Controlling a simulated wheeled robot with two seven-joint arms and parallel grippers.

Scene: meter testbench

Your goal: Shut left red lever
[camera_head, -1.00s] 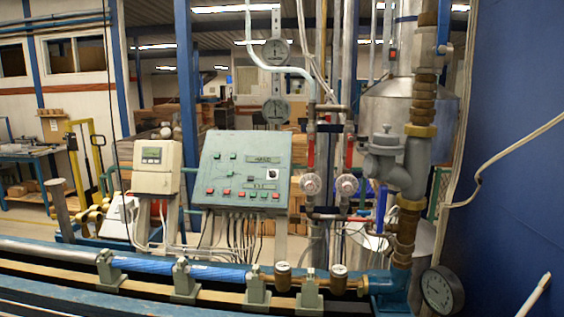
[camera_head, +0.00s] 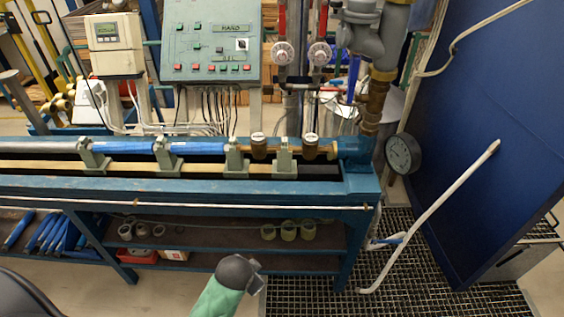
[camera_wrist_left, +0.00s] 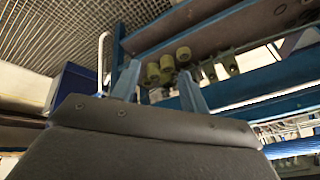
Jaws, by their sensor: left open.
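The left red lever (camera_head: 282,16) stands upright on the pipe above the left round white-and-red valve part (camera_head: 282,53), at the top of the head view. Its upper end is cut off by the frame edge. A second red lever (camera_head: 323,18) stands to its right. My left gripper (camera_wrist_left: 158,68) is open and empty in the left wrist view, its two blue-grey fingers apart. It points toward the bench's lower shelf, away from the levers. In the head view, a green arm part with a dark end shows at the bottom centre; its fingers are unclear. My right gripper is not in view.
The blue bench (camera_head: 190,187) with its pipe rail lies in front of the levers. The green control panel (camera_head: 210,45) is to their left, a dial gauge (camera_head: 403,154) to their lower right. Yellowish cups (camera_head: 289,230) stand on the shelf. A blue wall (camera_head: 490,130) bounds the right.

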